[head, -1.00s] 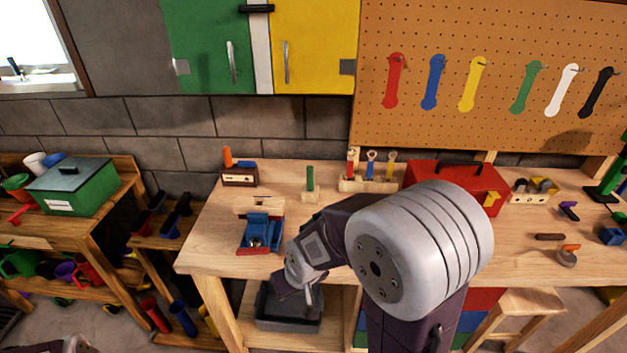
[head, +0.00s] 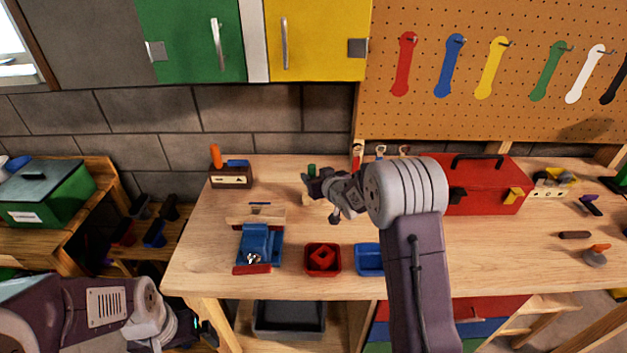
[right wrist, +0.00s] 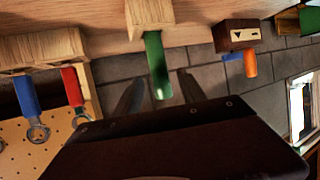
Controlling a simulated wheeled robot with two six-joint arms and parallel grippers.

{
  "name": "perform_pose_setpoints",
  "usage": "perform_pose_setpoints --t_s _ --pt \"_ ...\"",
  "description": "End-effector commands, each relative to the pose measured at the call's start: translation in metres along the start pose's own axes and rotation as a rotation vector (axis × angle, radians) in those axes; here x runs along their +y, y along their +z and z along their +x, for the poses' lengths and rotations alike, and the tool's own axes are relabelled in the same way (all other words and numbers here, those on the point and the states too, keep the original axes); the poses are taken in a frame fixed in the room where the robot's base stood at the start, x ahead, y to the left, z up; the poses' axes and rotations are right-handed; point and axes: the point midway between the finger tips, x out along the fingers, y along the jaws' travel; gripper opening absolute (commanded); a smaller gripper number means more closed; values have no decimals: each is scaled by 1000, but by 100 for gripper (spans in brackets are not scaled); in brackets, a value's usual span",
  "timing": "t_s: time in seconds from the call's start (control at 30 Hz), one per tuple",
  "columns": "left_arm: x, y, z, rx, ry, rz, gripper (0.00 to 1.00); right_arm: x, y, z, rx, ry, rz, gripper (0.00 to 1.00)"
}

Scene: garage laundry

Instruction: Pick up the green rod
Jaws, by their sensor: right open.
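The green rod stands upright in a wooden block on the workbench. In the head view only its top (head: 311,169) shows, behind my right gripper (head: 312,187). In the right wrist view, which is upside down, the green rod (right wrist: 155,60) sticks out of its wooden block (right wrist: 149,12). My right gripper (right wrist: 160,82) is open, with one finger on each side of the rod's free end in that picture. I cannot tell whether a finger touches it. My left gripper (head: 190,330) is low at the left, dark and partly hidden, its jaws unclear.
A wooden holder with an orange-handled tool (head: 216,156) stands left of the rod. A rack of tools (right wrist: 45,50) and a red toolbox (head: 490,190) are to the right. A blue vise (head: 258,243), red bin (head: 322,260) and blue bin (head: 369,260) lie nearer the front.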

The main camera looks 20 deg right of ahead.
Motion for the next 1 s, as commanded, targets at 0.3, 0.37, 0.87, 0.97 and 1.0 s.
perform_pose_setpoints --t_s 0.3,0.37,0.87,0.97,1.0 --pt "0 -1 -8 0 0 0 100 -1 0 30 -2 0 0 48" --pt "0 -1 -10 0 0 0 100 -2 1 41 -1 -1 -1 48" --pt "0 -1 -11 0 0 0 100 -1 2 58 0 1 0 12" --pt "0 -1 -11 0 0 0 100 -1 2 58 0 1 0 0" --pt "0 -1 -11 0 0 0 100 -1 2 58 0 1 0 0"
